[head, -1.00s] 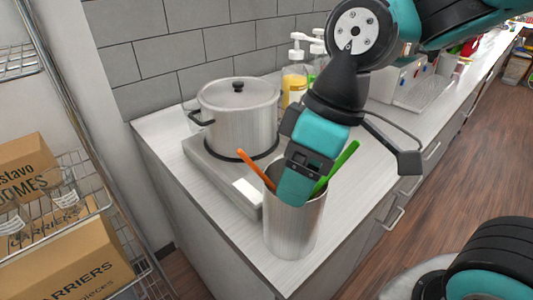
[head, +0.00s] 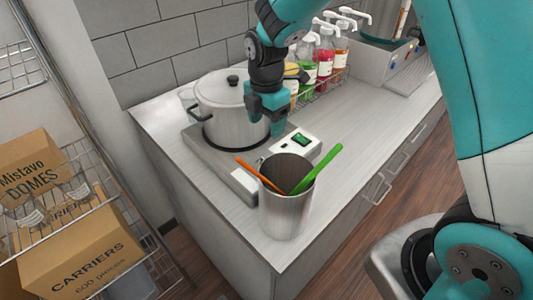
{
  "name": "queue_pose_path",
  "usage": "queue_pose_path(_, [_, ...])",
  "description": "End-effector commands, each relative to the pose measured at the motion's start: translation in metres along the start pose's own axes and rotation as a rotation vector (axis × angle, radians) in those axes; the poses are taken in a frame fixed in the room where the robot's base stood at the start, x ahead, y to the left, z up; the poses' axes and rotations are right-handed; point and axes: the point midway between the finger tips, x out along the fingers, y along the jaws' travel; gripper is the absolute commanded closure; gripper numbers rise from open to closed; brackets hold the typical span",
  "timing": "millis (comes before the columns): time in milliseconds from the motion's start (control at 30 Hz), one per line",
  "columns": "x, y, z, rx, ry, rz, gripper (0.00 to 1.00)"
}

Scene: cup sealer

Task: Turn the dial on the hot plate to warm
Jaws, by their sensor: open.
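The metal cup hides part of this panel, and I cannot make out the dial. A lidded steel pot (head: 225,110) stands on the plate. My gripper (head: 266,125) is open and empty, pointing down at the pot's right side, above the plate's right part and behind the panel. I cannot tell whether it touches the pot.
A metal cup (head: 284,215) holding an orange and a green utensil stands in front of the hot plate, near the counter's edge. Several pump bottles (head: 325,65) stand behind it. The counter right of the panel (head: 365,125) is clear. Shelves with cardboard boxes (head: 82,253) are at left.

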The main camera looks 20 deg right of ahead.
Motion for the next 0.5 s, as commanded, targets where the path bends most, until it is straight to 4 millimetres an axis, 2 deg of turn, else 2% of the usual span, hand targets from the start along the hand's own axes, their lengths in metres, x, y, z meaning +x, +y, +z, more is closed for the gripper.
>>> queue_pose_path(300, [0.071,-0.002,-0.001,0.001,0.002,-0.006,0.34])
queue_pose_path(500, [0.105,-0.001,0.000,0.001,0.001,-0.003,0.34])
